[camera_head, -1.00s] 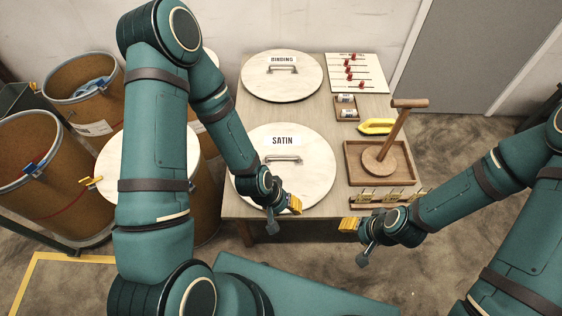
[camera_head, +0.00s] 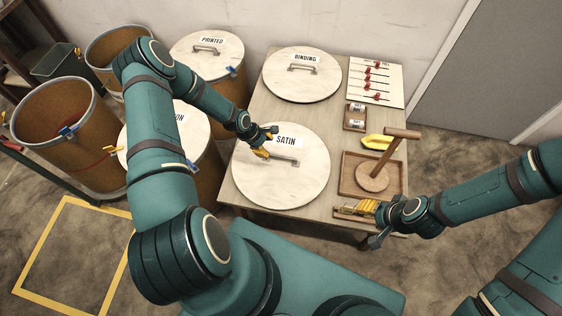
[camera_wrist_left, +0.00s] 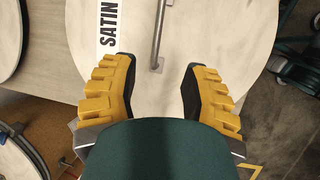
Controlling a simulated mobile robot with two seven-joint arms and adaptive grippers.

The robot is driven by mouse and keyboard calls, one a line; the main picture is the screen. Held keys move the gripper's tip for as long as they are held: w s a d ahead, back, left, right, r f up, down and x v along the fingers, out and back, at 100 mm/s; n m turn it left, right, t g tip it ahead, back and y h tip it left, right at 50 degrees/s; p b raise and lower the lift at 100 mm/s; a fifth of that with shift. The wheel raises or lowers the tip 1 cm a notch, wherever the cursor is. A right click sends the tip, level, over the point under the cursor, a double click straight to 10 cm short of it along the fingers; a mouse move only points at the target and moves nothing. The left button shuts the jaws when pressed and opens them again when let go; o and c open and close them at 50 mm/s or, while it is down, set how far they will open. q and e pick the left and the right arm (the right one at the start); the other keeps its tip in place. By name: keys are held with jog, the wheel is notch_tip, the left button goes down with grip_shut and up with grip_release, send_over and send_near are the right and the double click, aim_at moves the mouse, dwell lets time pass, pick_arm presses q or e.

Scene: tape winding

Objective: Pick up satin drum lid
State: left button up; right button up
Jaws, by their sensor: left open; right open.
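The satin drum lid (camera_head: 281,186) is a round pale disc with a SATIN label and a metal bar handle (camera_head: 284,162), lying flat on the table. My left gripper (camera_head: 264,153) is over the lid beside the label, near the left end of the handle. In the left wrist view the open yellow fingers (camera_wrist_left: 157,85) stand either side of the line of the handle (camera_wrist_left: 159,35), whose near end lies just ahead between the tips. Whether they touch the lid cannot be told. My right gripper (camera_head: 360,208) is open and empty at the table's front right edge.
The binding lid (camera_head: 302,85) lies behind on the table (camera_head: 262,117). Drums, including one with a printed lid (camera_head: 190,63), stand left.

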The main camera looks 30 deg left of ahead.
aim_at(281, 157)
pick_arm(q)
jog(key=b+x, duration=0.1)
jog(key=x, duration=0.5)
jog(key=shift+w+d+f, duration=0.15)
jog(key=shift+d+f, duration=0.1)
jog(key=shift+f, duration=0.1)
jog(key=shift+w+b+x, duration=0.2)
jog(key=shift+b+x, duration=0.2)
jog(key=shift+x, duration=2.3)
jog(key=shift+r, duration=0.1)
grip_shut()
